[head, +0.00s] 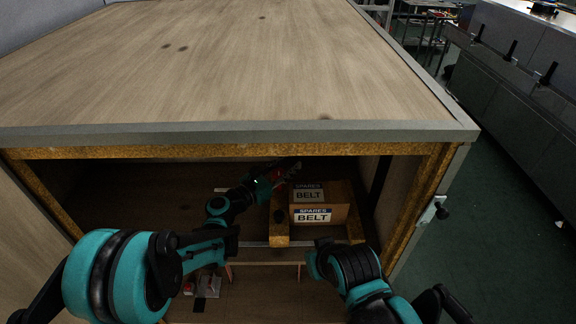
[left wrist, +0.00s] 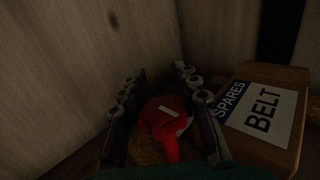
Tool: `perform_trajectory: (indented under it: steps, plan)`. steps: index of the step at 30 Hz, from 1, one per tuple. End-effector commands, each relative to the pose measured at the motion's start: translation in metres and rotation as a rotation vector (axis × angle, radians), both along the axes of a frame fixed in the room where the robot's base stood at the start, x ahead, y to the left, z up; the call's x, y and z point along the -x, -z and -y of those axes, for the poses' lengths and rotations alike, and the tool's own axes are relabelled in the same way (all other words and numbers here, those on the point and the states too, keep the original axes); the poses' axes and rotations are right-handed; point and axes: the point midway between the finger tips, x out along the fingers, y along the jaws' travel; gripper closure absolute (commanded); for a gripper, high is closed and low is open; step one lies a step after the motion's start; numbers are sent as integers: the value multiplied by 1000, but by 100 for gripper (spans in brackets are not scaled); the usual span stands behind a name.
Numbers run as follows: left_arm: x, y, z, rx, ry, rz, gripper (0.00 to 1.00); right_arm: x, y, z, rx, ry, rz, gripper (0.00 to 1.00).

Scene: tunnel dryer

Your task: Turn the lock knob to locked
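A red knob (left wrist: 165,118) with a white bar mark on its face and a narrow lever toward the bottom of the picture shows in the left wrist view. My left gripper (left wrist: 160,105) has one finger on each side of it, with dark gaps visible; firm contact cannot be made out. In the head view my left gripper (head: 287,170) reaches into the open compartment under the wooden top, with a little red showing beside its fingers.
A cardboard box labelled SPARES BELT (head: 338,197) stands right of my left gripper and also shows in the left wrist view (left wrist: 285,82). A wooden post (head: 279,232) is beside it. A latch with a black knob (head: 440,211) sits on the outer right side.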

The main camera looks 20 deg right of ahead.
Motion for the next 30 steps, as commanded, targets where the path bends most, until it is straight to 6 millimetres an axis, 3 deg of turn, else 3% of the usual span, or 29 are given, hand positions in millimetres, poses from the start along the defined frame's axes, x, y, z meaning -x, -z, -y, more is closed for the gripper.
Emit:
perform_trajectory:
  steps: [20, 30]
  plan:
    - [0, 0, 0, 0, 23, 1, 100, 0, 0, 0, 0, 0, 0, 100]
    - [6, 1, 2, 0, 217, 1, 100, 0, 3, 0, 0, 0, 0, 100]
